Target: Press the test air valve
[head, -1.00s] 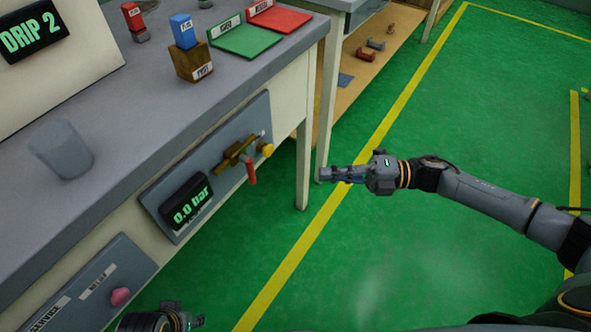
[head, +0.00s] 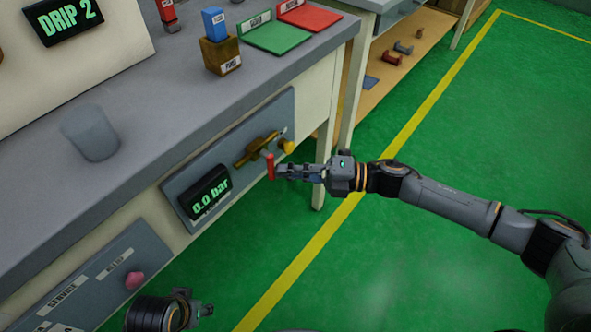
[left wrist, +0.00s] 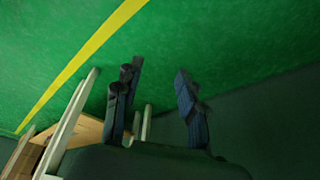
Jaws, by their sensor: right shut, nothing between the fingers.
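The brass air valve (head: 256,149) sits on a grey panel (head: 228,178) on the bench front. It has a red lever (head: 270,166) hanging down and a yellow knob (head: 287,146) at its right end. The display (head: 205,193) on that panel reads 0.0 bar. My right gripper (head: 280,171) is shut and empty, with its tips right beside the red lever; I cannot tell whether they touch. My left gripper (head: 207,311) is low at the bottom of the head view. In the left wrist view its fingers (left wrist: 158,70) are apart with nothing between them.
A service panel (head: 95,280) with a pink knob (head: 134,280) is at lower left. The bench top (head: 150,110) bears a cup (head: 90,133), blocks and red and green trays. A bench leg (head: 322,190) stands behind my right gripper.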

